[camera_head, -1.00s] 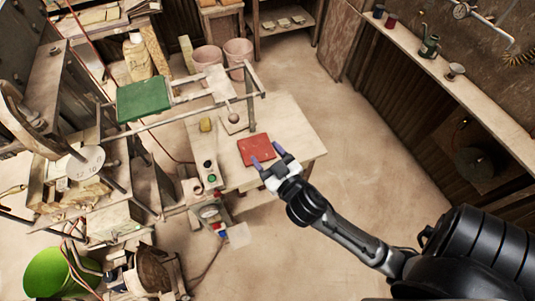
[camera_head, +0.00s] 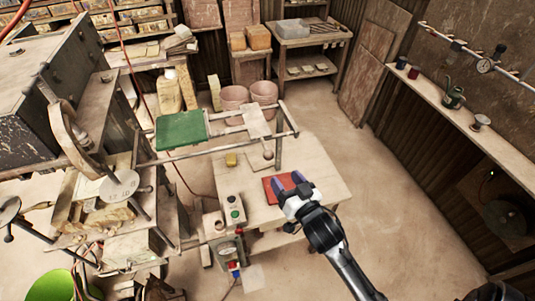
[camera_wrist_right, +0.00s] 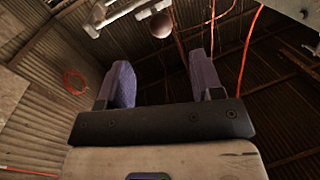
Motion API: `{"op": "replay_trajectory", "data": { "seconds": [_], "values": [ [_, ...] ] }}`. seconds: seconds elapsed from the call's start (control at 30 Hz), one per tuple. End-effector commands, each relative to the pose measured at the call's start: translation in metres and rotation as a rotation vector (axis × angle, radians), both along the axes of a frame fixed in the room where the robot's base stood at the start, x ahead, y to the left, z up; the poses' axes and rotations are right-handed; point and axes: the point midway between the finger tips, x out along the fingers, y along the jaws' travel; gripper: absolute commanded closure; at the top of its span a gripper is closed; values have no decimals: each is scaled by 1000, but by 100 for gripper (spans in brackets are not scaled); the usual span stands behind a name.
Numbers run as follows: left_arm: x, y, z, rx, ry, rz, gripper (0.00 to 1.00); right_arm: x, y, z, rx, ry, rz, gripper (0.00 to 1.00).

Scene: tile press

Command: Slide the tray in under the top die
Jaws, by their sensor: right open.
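The green tray (camera_head: 181,130) lies flat on a metal rail frame beside the press (camera_head: 60,80). A pale plate (camera_head: 256,121) and a rod with a round ball knob (camera_head: 268,154) are at the frame's right end. I cannot clearly make out the top die at the press. My right gripper (camera_head: 288,182) is open and empty over the red square (camera_head: 272,190) on the table, below and right of the knob in the head view. In the right wrist view its two fingers (camera_wrist_right: 163,78) are apart, and the knob (camera_wrist_right: 161,25) shows beyond them. My left gripper is not in view.
The wooden table (camera_head: 318,170) holds a yellow block (camera_head: 231,159) and a button box (camera_head: 234,210). The rail frame's post (camera_head: 278,152) stands near the knob. Pink buckets (camera_head: 264,92) stand behind. The floor right of the table is clear.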

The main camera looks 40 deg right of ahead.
Motion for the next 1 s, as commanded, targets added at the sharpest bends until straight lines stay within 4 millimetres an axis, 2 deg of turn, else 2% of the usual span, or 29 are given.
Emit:
{"op": "replay_trajectory", "data": {
  "seconds": [0.2,0.5,0.7,1.0],
  "values": [
    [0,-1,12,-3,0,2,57,42,-9,3,-1,-1,0,40],
    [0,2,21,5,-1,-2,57,85,-18,2,-1,0,-1,40],
    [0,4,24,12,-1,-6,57,99,-21,1,0,-1,0,40],
    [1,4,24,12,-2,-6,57,103,-22,0,-1,0,0,40]
  ]
}}
